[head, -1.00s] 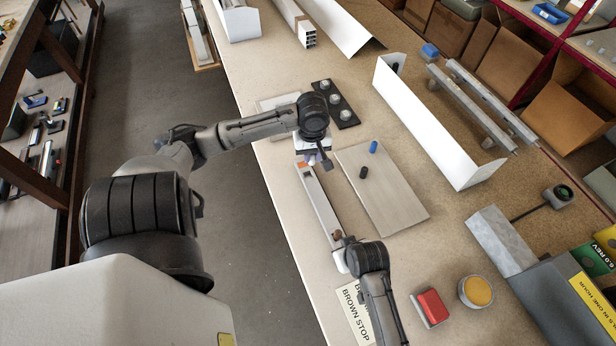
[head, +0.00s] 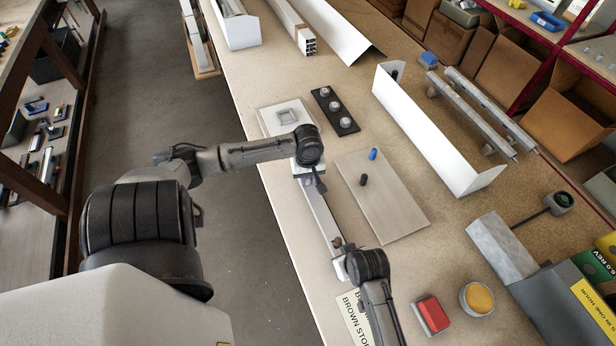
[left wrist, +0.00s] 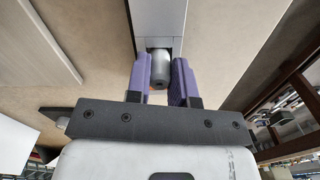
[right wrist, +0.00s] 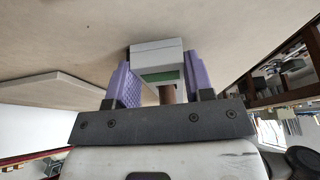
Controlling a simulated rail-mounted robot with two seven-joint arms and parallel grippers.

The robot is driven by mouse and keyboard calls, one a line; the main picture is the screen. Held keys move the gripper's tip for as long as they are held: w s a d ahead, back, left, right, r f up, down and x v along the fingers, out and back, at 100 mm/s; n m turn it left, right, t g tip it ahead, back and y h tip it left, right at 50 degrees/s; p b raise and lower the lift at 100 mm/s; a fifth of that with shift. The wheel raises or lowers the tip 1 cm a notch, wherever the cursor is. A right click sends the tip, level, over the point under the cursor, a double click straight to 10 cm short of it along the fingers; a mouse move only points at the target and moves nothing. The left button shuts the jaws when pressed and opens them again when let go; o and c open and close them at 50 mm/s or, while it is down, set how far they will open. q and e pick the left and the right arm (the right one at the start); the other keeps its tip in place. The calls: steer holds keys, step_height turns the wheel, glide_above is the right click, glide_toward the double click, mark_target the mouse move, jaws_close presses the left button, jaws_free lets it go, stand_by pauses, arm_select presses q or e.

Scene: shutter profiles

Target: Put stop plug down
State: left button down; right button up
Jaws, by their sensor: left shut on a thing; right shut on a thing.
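A long light-grey profile (head: 321,214) lies near the table's left edge, between my two grippers. My left gripper (head: 318,183) is at its far end. In the left wrist view its purple fingers (left wrist: 160,78) are shut on a grey round plug (left wrist: 160,68) at the profile's open end; how deep the plug sits I cannot tell. My right gripper (right wrist: 160,75) is at the near end, shut on a pale grey block (right wrist: 155,55) with a green face. A brown cylinder (right wrist: 167,93) shows between its fingers. A brown piece (head: 337,242) shows there in the head view.
A flat board (head: 395,205) right of the profile carries a blue plug (head: 373,154) and a black plug (head: 363,180). A black rack (head: 322,94) with three grey plugs and a pale plate (head: 268,120) lie behind. Red (head: 432,312) and yellow (head: 479,297) buttons stand front right.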

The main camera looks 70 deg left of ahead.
arm_select(q)
steer(key=shift+f, duration=0.2)
steer(key=shift+f, duration=0.15)
steer(key=c, duration=1)
jaws_free()
step_height(320, 180, up, 12)
steer(key=shift+r, duration=0.2)
arm_select(e)
steer(key=o, duration=1.2)
steer(key=shift+c, duration=0.2)
